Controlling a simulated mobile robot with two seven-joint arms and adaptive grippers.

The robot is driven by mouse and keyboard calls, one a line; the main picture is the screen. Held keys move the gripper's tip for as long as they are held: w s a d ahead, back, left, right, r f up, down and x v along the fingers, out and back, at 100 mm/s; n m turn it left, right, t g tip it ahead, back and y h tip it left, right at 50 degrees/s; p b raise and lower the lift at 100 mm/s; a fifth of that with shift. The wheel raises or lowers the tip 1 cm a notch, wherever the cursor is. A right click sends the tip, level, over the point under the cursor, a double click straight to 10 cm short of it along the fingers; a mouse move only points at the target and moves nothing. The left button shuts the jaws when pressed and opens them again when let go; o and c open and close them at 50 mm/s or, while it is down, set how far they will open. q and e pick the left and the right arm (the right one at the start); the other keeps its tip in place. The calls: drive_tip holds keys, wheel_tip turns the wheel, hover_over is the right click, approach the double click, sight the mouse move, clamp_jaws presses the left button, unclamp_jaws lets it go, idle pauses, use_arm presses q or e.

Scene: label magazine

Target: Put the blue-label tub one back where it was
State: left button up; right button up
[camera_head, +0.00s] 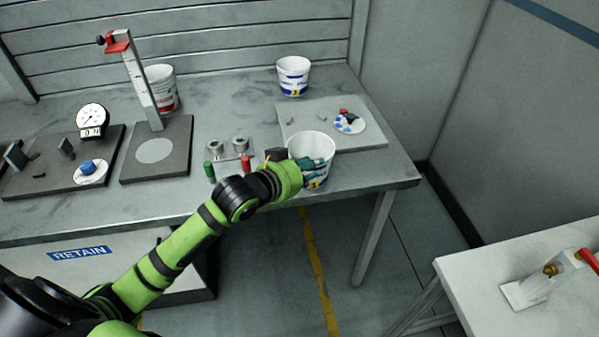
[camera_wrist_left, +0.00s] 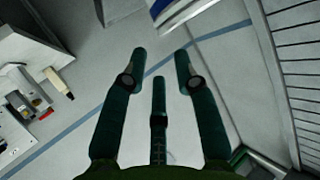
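A white tub with a blue label (camera_head: 311,144) is at the front right of the workbench, near its front edge. A second white tub with a blue label and a yellow mark (camera_head: 293,76) stands upright at the back right. My left gripper (camera_head: 322,165) is in front of the nearer tub and overlaps it; I cannot tell whether they touch. In the left wrist view the fingers (camera_wrist_left: 160,75) are spread with nothing between them. A white and blue surface, possibly the tub (camera_wrist_left: 178,10), shows beyond their tips at the top. My right gripper is not in view.
A grey board (camera_head: 368,137) holds a round disc with blue patches (camera_head: 349,123). A red-marked white tub (camera_head: 160,78), a height stand (camera_head: 140,85), a dial gauge (camera_head: 92,117) and small fixtures (camera_head: 228,147) occupy the left and middle. A white side table (camera_head: 470,275) stands at lower right.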

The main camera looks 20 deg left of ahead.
use_arm(q)
drive_tip(key=shift+v, duration=1.9)
drive_tip(key=s+a+f+n+g+y, duration=0.1)
drive_tip(key=s+f, duration=0.2)
drive_tip(key=f, duration=0.8)
drive_tip(key=s+a+f+n+g+y, duration=0.1)
drive_tip(key=s+f+g, duration=0.1)
drive_tip(key=f, duration=0.9)
drive_tip(key=s+f+n+g+y, duration=0.1)
drive_tip(key=s+f, duration=0.2)
drive_tip(key=f, duration=0.8)
drive_tip(key=s+a+f+g, duration=0.1)
drive_tip(key=s+f+g, duration=0.2)
drive_tip(key=s+f, duration=0.9)
drive_tip(key=s+f+g, duration=0.2)
drive_tip(key=s+f, duration=0.2)
drive_tip(key=s, duration=0.7)
drive_tip(key=s+f+g+y, duration=0.1)
drive_tip(key=s+f+g, duration=0.2)
drive_tip(key=s, duration=0.9)
wheel_tip(320, 180, down, 2)
drive_tip(key=shift+s+d+f+m, duration=0.1)
drive_tip(key=shift+s+d+m, duration=0.1)
drive_tip(key=shift+d+m, duration=0.1)
